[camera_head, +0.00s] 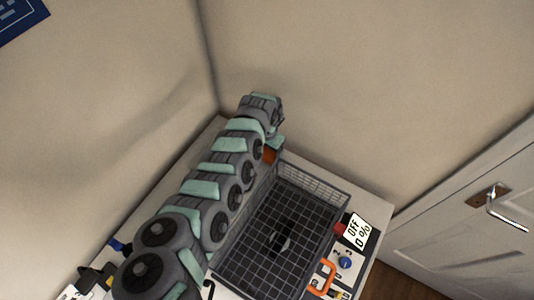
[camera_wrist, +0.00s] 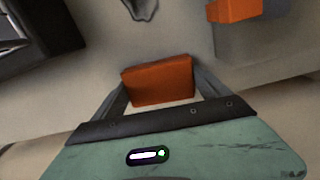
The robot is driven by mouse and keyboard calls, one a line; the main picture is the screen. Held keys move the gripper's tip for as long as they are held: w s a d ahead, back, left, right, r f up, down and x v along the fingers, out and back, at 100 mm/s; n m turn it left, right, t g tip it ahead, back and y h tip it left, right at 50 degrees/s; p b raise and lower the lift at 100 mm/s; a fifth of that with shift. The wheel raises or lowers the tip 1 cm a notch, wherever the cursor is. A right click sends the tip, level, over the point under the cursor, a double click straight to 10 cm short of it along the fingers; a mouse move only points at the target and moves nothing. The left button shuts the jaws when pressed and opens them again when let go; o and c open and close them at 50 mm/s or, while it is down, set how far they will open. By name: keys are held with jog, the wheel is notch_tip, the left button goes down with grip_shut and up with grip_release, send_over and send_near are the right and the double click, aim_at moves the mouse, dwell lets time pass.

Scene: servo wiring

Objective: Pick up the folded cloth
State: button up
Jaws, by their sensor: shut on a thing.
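The folded cloth is an orange-brown rectangular block (camera_wrist: 158,84) between the two fingers of my gripper (camera_wrist: 160,92) in the wrist view. The fingers are shut on its left and right sides. In the head view, a small orange-brown patch of the cloth (camera_head: 269,155) shows under the end of my arm, by the far left corner of the wire basket. My gripper is mostly hidden by the arm there. I cannot tell how high the cloth is above the table.
A dark wire basket (camera_head: 325,193) stands on the pale table, with a small dark object (camera_head: 281,240) in it. Walls stand close behind the table.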

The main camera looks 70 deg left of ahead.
aim_at(267, 152)
jog(key=shift+r, duration=0.1)
jog(key=shift+c, duration=0.2)
notch_tip(267, 152, up, 20)
jog(key=p, duration=0.2)
dwell(0.3)
